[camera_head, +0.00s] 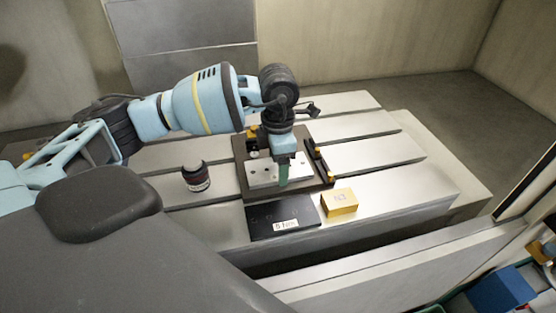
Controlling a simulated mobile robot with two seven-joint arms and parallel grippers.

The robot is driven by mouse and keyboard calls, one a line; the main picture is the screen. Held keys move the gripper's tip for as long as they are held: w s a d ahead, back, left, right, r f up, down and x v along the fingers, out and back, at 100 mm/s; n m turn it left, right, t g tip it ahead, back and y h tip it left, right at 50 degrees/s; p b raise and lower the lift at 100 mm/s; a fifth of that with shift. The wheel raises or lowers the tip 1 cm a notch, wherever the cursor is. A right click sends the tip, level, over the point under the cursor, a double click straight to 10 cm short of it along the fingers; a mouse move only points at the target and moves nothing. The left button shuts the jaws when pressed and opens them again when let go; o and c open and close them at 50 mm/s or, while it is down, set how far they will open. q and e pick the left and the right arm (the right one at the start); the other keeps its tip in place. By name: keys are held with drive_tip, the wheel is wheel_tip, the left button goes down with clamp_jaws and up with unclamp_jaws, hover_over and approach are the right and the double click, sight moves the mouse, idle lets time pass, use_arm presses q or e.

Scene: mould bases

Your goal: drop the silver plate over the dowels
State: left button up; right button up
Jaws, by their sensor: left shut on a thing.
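My left gripper (284,174) reaches down from the left arm and is shut on the silver plate (262,179). The plate shows on both sides of the green finger. It lies over the dark mould base (241,158), and I cannot tell whether it rests on the base or hangs just above it. The dowels cannot be made out; the plate and gripper cover the middle of the base. Brass-coloured pieces (318,150) stand along the base's right edge. My right gripper is not in view.
A black plate with a white label (272,212) lies in front of the base. The slotted metal table (400,186) is clear on the right.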

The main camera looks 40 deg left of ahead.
use_arm(q)
drive_tip(key=o, duration=1.4)
drive_tip(key=shift+f, duration=0.1)
wheel_tip(320, 180, up, 8)
drive_tip(key=shift+f, duration=0.1)
